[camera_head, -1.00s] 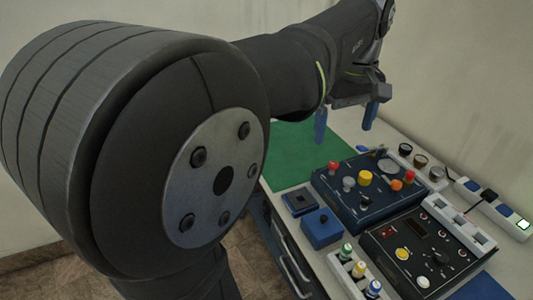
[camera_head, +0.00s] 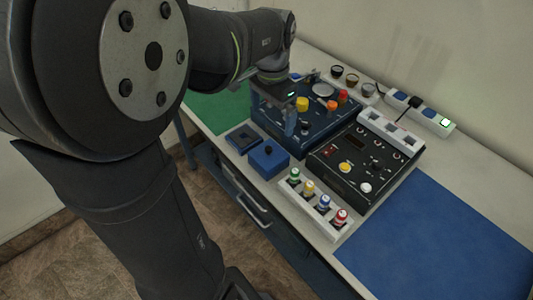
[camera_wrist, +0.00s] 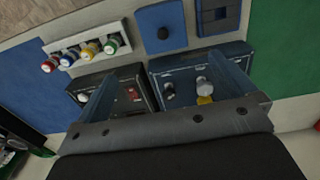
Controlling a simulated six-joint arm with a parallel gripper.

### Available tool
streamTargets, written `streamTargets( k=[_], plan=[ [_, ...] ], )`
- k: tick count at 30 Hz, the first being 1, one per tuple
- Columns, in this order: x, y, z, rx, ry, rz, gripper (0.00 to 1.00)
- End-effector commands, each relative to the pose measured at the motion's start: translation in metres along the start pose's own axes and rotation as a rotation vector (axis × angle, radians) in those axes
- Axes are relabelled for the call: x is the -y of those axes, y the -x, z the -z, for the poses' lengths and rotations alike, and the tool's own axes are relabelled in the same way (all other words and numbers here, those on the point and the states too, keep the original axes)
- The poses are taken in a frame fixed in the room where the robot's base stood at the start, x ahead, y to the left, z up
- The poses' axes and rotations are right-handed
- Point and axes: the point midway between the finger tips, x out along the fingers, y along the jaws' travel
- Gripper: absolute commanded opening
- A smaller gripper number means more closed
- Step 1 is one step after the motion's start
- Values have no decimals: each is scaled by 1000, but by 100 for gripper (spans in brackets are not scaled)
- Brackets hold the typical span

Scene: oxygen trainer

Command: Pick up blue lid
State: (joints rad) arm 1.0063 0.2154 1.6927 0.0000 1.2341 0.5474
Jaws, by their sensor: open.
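The blue lid (camera_head: 267,157) is a blue square piece with a small dark knob on top. It sits at the front edge of the bench, and also shows at the top of the wrist view (camera_wrist: 162,28). Beside it is a dark blue square open tray (camera_head: 243,138), also in the wrist view (camera_wrist: 216,14). My gripper (camera_head: 274,114) is open and empty, with its fingers apart above the dark blue panel's near left part. In the wrist view my gripper (camera_wrist: 165,68) has its fingers spread over the two panels, short of the lid.
The dark blue panel (camera_head: 318,122) has upright knobs close to my fingers. A black panel (camera_head: 345,172) lies to its right. A white rack (camera_head: 307,205) of several colour-capped bottles stands near the lid. A green mat (camera_head: 217,108) and a blue mat (camera_head: 440,238) are clear.

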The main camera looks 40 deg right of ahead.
Motion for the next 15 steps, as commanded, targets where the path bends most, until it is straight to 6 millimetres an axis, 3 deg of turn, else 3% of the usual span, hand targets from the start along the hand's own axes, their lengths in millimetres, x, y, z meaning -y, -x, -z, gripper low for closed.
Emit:
streamTargets(
  k=[5, 15],
  plan=[
    [0, -21, -1, 3, -22, -2, 100],
    [0, -95, -1, 4, -19, -2, 100]
  ],
)
